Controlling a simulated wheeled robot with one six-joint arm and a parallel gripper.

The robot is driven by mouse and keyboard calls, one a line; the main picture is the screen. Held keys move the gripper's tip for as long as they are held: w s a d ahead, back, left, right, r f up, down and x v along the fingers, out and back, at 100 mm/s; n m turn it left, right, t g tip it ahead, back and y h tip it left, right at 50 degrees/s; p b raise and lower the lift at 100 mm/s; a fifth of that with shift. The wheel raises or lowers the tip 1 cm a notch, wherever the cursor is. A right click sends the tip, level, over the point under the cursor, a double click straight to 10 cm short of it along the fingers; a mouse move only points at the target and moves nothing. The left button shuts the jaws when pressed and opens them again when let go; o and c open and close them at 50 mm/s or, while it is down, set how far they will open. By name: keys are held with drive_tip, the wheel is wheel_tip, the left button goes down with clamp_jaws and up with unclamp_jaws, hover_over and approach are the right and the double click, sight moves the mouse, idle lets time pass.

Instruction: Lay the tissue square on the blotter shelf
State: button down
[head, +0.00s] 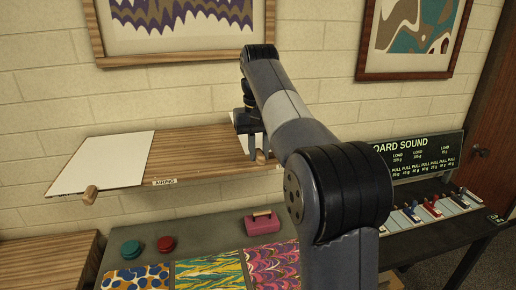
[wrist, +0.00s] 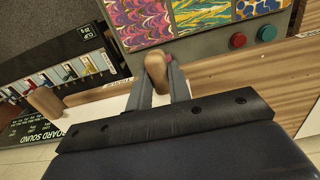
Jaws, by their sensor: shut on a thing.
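My gripper (head: 258,157) is at the front edge of the wall shelf (head: 200,150), its fingers shut on a wooden tab, which shows between the fingertips in the wrist view (wrist: 156,68). White sheet-like material (wrist: 104,108) shows beside and between the fingers there; I cannot tell whether it is the tissue square or a surface beneath it. In the head view the arm hides that part. Another white square (head: 105,162) lies flat on the shelf's left end, with a wooden tab (head: 90,194) at its front edge. Which part is the blotter shelf is unclear.
Below the shelf, a grey bench holds a teal knob (head: 131,249), a red knob (head: 166,245), a pink handled block (head: 262,222) and patterned sheets (head: 208,272). A dark board with weights (head: 428,155) stands at right. Bare wood lies left of my gripper.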

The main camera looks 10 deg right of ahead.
sight(259, 165)
drive_tip(key=shift+f+b, duration=0.75)
drive_tip(key=shift+f, duration=1.45)
drive_tip(key=c, duration=0.7)
unclamp_jaws()
drive_tip(key=shift+c, duration=0.2)
drive_tip(key=shift+r+p, duration=0.9)
drive_tip(key=shift+r, duration=2.55)
